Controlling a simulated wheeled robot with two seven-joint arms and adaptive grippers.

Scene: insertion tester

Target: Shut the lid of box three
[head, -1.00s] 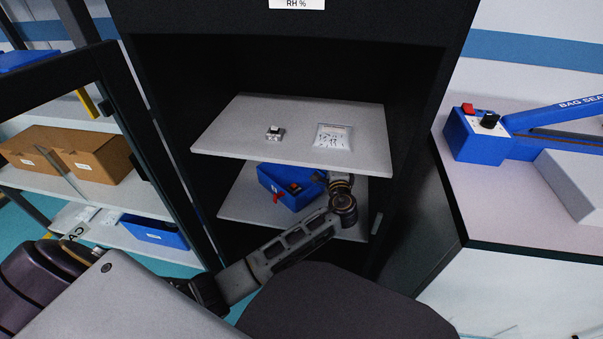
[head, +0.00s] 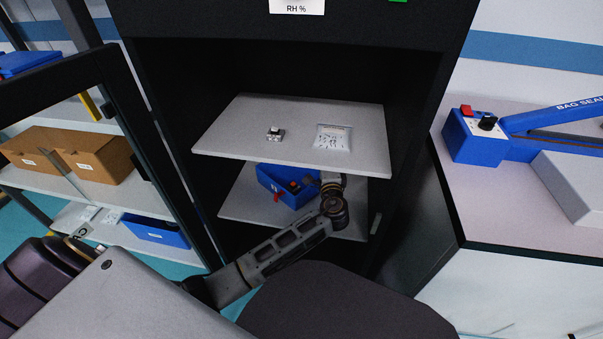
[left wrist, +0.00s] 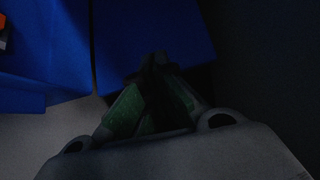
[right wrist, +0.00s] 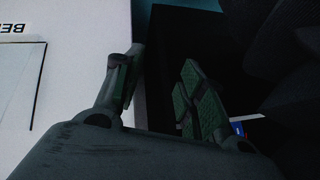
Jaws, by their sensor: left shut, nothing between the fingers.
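A blue box-like unit (head: 283,186) with red parts on it sits on the lower shelf of the dark cabinet. I cannot read a number on it, so I cannot tell if it is box three. My left arm reaches into the cabinet to its right side; the fingers are not clear in the head view. In the left wrist view my left gripper (left wrist: 155,62) is shut and empty, its tips in front of a blue panel (left wrist: 150,35). A larger blue body (left wrist: 45,55) lies to the left. Whether the panel is a lid, or touched, I cannot tell. My right gripper (right wrist: 162,68) is open and empty.
The upper cabinet shelf (head: 230,138) overhangs the blue unit and holds a small device (head: 275,135) and a clear bag (head: 332,137). The open cabinet door (head: 130,100) stands left. Brown cartons (head: 95,158) and another blue box (head: 155,231) are on the left rack. A bag sealer (head: 475,136) is right.

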